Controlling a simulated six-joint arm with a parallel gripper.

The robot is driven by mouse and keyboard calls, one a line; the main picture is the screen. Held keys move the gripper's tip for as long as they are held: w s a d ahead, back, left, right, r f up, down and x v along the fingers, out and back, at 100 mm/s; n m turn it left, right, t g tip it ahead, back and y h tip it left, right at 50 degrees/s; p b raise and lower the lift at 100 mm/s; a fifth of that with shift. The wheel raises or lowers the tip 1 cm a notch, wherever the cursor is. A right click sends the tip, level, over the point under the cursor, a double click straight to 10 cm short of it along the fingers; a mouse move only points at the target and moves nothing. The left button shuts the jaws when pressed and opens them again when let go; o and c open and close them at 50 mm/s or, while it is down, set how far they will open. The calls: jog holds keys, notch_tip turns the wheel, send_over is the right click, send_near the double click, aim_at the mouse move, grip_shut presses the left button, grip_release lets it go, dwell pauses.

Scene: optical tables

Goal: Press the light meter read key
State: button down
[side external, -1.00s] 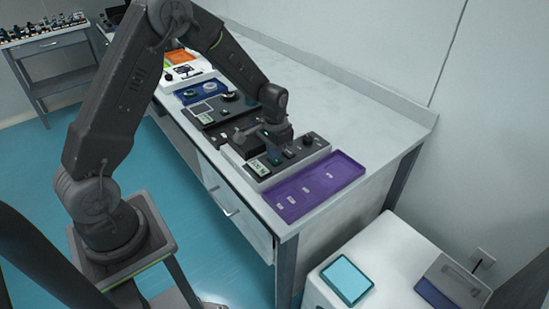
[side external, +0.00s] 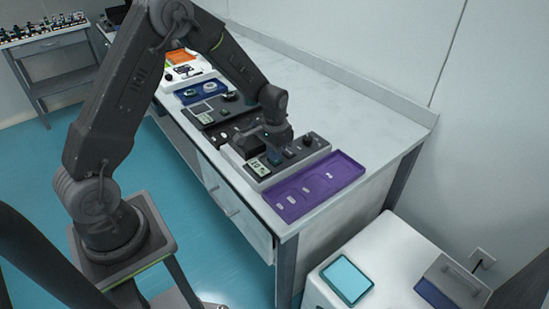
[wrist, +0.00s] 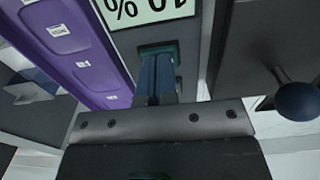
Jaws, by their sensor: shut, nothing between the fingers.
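The light meter is a white-edged box with a dark top panel (side external: 290,155) near the front end of the bench. Its pale display (side external: 258,168) also shows upside down in the wrist view (wrist: 145,8) and seems to read 10 %. A dark green key (wrist: 158,47) lies by the display in the wrist view. My gripper (wrist: 157,60) has its two blue fingers closed together, with nothing between them. Their tips overlap the key's edge in that view; whether they touch it I cannot tell. In the side view the gripper is over the meter's panel.
A purple tray (side external: 345,172) with small labels lies along the meter's front side. A knob (side external: 307,141) stands on the panel. Dark and blue trays (side external: 200,90) with instruments are farther along the bench. The bench strip towards the wall is clear.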

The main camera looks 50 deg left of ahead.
jog(key=shift+r, duration=3.85)
jog(key=s+d+r+t, duration=0.1)
jog(key=s+d+r, duration=0.2)
jog(key=s+r, duration=0.3)
jog(key=s+d+r+t, duration=0.2)
jog(key=s+d+r, duration=0.15)
jog(key=r, duration=0.45)
jog(key=s+d+r+t, duration=0.1)
jog(key=s, duration=0.6)
jog(key=s+d+r+t, duration=0.1)
jog(key=s+r, duration=0.1)
jog(key=s, duration=0.5)
jog(key=shift+d+t, duration=0.3)
